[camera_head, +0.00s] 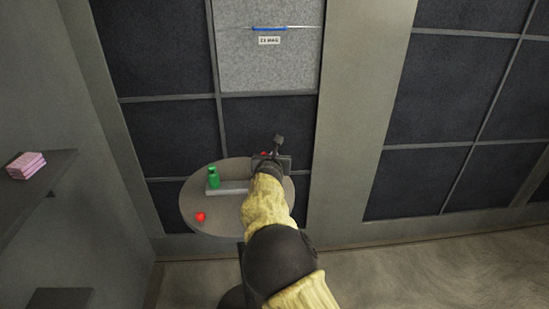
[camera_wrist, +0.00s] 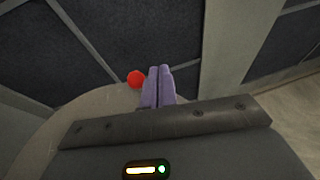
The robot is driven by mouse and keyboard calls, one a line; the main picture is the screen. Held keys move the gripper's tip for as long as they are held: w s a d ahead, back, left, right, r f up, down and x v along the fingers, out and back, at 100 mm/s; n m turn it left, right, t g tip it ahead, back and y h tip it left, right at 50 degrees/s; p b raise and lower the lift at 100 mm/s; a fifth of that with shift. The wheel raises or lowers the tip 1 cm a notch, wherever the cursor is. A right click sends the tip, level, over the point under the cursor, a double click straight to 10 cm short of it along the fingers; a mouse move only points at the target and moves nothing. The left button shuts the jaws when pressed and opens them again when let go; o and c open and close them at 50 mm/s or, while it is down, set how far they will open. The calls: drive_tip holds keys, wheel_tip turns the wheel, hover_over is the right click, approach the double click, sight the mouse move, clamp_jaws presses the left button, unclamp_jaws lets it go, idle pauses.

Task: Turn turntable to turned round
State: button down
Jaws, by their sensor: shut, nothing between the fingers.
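The turntable (camera_head: 225,222) is a round grey-brown disc against the dark panelled wall. It carries a green bottle (camera_head: 213,178) beside a flat light-grey bar (camera_head: 235,186), and a red knob (camera_head: 200,217) near its front left rim. My gripper (camera_head: 279,142) is over the back right part of the disc, and my arm hides the disc's right middle. A second red knob (camera_head: 264,154) shows partly behind my gripper. In the wrist view, my gripper's purple fingers (camera_wrist: 158,70) are shut together and empty, just right of a red knob (camera_wrist: 136,79) near the disc's rim (camera_wrist: 60,125). Contact cannot be told.
A grey wall panel (camera_head: 266,65) with a blue-and-white bar and a small label is above the disc. A shelf (camera_head: 40,165) at the left holds pink blocks (camera_head: 26,165). The floor (camera_head: 430,265) at the right is clear.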

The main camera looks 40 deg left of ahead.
drive_tip(key=shift+d+f+b, duration=0.1)
drive_tip(key=shift+d+b, duration=0.05)
drive_tip(key=shift+b, duration=0.25)
drive_tip(key=d+b, duration=0.1)
drive_tip(key=b, duration=0.2)
drive_tip(key=shift+d, duration=0.35)
drive_tip(key=d+b, duration=0.1)
drive_tip(key=d+r+b, duration=0.1)
drive_tip(key=b, duration=0.1)
drive_tip(key=d+r+b, duration=0.3)
drive_tip(key=d+b, duration=0.1)
drive_tip(key=d, duration=0.5)
drive_tip(key=shift+d+r, duration=0.15)
drive_tip(key=shift+r, duration=0.1)
